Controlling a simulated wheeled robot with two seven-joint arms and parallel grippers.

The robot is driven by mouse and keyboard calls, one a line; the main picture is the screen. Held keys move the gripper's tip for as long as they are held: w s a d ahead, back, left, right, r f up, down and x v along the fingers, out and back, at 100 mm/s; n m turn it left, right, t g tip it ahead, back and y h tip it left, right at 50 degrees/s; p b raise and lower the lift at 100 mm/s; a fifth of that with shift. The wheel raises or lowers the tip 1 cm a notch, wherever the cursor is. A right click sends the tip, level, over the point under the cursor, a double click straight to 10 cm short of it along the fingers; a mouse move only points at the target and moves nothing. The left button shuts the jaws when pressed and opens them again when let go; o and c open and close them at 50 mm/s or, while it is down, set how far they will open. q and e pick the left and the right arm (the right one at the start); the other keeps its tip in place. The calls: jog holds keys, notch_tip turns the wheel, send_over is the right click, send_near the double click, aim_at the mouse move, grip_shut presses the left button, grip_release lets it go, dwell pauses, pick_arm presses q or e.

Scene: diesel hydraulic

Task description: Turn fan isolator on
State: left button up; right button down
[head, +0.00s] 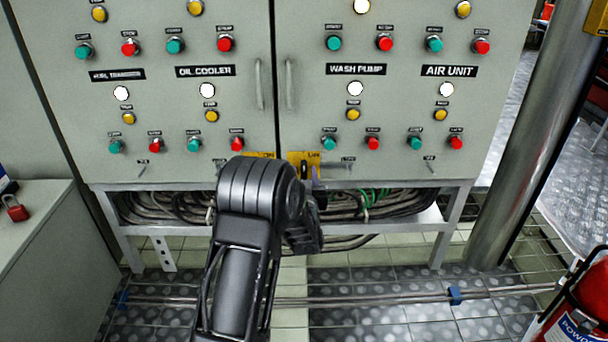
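A grey two-door control cabinet (315,112) stands ahead, with labelled sections for fuel transfer, oil cooler, wash pump and air unit. Small switch handles sit along its lower edge, at far left (143,167), near the oil cooler column, right of centre (345,163) and at far right (430,165). I cannot read any label as fan isolator. My black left arm reaches up the middle. My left gripper (308,188) is at the cabinet's bottom edge, by the yellow labels (305,157), mostly hidden behind my arm. I cannot tell whether it touches anything. My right gripper is out of view.
Cables run in an open tray (380,205) under the cabinet. A metal pillar (520,140) stands at right, a red extinguisher (580,310) at lower right. A grey box (45,230) with a red padlock (15,208) is at left. Pipes cross the floor.

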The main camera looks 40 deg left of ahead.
pick_arm(q)
jog(key=p+v, duration=0.2)
jog(key=v, duration=0.4)
jog(key=shift+s+d, duration=0.6)
jog(key=shift+s, duration=0.1)
jog(key=b, duration=0.5)
send_near(304, 176)
jog(key=v, duration=0.5)
jog(key=shift+w+f, duration=0.1)
jog(key=shift+w, duration=0.1)
